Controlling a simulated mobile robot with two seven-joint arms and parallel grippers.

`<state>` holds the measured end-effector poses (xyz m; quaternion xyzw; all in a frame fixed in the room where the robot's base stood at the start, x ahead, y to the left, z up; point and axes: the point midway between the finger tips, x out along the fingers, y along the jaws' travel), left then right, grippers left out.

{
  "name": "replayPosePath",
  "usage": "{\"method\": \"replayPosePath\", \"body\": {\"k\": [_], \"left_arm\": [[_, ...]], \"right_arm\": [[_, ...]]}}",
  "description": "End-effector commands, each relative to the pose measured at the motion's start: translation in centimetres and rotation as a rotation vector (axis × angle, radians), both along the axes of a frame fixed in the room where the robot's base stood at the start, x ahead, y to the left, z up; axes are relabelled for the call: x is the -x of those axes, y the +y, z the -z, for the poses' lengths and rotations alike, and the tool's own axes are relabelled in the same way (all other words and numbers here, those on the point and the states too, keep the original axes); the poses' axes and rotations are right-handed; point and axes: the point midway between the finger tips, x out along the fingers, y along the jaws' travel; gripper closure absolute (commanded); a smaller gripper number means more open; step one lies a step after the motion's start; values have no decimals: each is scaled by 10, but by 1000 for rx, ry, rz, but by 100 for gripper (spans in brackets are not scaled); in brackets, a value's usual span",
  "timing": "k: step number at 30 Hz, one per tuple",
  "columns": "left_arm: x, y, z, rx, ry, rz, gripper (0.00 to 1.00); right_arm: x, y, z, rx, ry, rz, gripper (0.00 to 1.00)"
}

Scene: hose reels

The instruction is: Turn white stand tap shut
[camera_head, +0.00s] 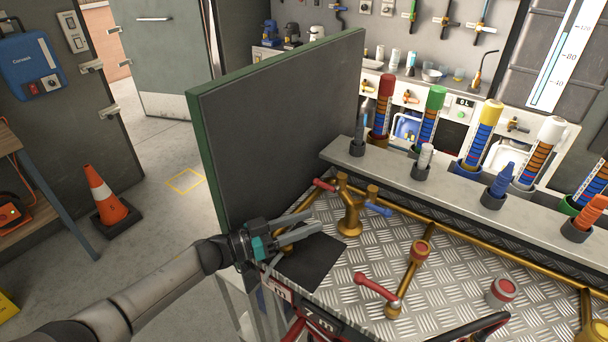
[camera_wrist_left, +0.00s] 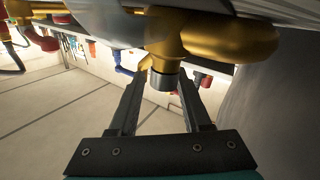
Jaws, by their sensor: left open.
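My left gripper (camera_head: 318,222) is open and empty at the left end of the metal-plated bench, close to a brass tap fitting (camera_head: 350,212) with a red and a blue lever. In the left wrist view a brass spout with a grey end (camera_wrist_left: 165,78) shows beyond and between the open fingertips (camera_wrist_left: 160,88); I cannot tell whether they touch it. A white-capped striped column (camera_head: 541,150) stands at the back right. I cannot make out which tap is the white stand's. My right gripper is not in view.
A dark upright panel (camera_head: 285,130) with a green edge stands just behind my left gripper. Nozzles (camera_head: 498,186) line the grey rail. An orange cone (camera_head: 108,195) stands on the floor at left.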

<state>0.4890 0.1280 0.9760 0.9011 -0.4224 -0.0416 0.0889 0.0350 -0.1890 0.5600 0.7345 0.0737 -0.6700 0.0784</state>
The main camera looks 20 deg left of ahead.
Motion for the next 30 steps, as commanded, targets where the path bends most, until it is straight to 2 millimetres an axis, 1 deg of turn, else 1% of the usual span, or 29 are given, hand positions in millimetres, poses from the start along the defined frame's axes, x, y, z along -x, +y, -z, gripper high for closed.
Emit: {"method": "replayPosePath", "body": {"k": [1, 6, 11, 15, 18, 21, 24, 30], "left_arm": [[1, 0, -14, -2, -3, 2, 52], [1, 0, -52, -4, -4, 3, 52], [1, 0, -89, -4, -4, 3, 52], [1, 0, -124, -4, -4, 3, 52], [0, 0, -144, -3, -3, 2, 52], [1, 0, -160, -3, -1, 2, 52], [0, 0, -171, -2, -1, 2, 52], [1, -1, -179, 1, 2, 2, 52]], "right_arm": [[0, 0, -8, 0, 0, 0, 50], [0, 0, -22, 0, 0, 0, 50], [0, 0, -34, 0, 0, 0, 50], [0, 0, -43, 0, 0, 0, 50], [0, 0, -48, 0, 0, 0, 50], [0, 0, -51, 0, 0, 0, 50], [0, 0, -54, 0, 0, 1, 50], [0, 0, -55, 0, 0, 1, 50]]}}
